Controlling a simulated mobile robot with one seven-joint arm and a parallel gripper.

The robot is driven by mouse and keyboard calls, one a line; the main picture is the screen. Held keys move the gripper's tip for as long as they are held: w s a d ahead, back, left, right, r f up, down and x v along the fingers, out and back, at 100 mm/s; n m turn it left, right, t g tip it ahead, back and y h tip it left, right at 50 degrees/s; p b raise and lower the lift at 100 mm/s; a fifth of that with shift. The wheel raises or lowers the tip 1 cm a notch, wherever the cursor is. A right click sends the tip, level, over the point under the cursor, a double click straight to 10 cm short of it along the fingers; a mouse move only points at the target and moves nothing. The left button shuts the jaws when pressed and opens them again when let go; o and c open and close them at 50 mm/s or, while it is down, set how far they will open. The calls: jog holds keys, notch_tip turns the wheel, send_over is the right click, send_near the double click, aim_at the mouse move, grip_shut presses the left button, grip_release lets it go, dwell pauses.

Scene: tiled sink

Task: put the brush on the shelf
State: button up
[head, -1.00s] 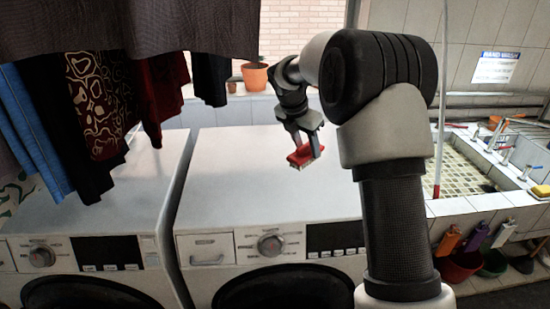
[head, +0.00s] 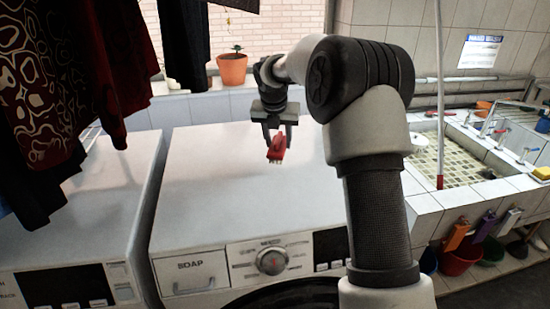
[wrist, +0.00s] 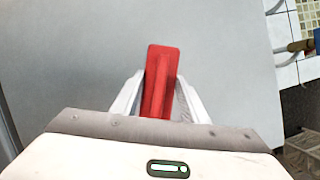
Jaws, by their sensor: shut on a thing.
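A red brush (head: 276,150) with pale bristles facing down is held between the fingers of my gripper (head: 275,143), above the top of the right washing machine (head: 215,160). In the wrist view the brush's red back (wrist: 160,80) shows between the two fingers of my gripper (wrist: 158,98), with the grey-white machine top behind it. The gripper is shut on the brush. I cannot clearly make out the shelf; a ledge under the window (head: 200,95) holds a pot.
A terracotta pot (head: 232,70) stands on the ledge behind the machine. Dark clothes (head: 40,90) hang at left. A tiled sink (head: 450,160) with a red-ended pole (head: 440,120) is at right. Buckets (head: 460,258) stand below it. The machine top is clear.

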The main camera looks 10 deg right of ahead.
jog(key=shift+f, duration=2.65)
jog(key=shift+f, duration=0.1)
jog(key=o, duration=1.1)
jog(key=shift+o, duration=0.2)
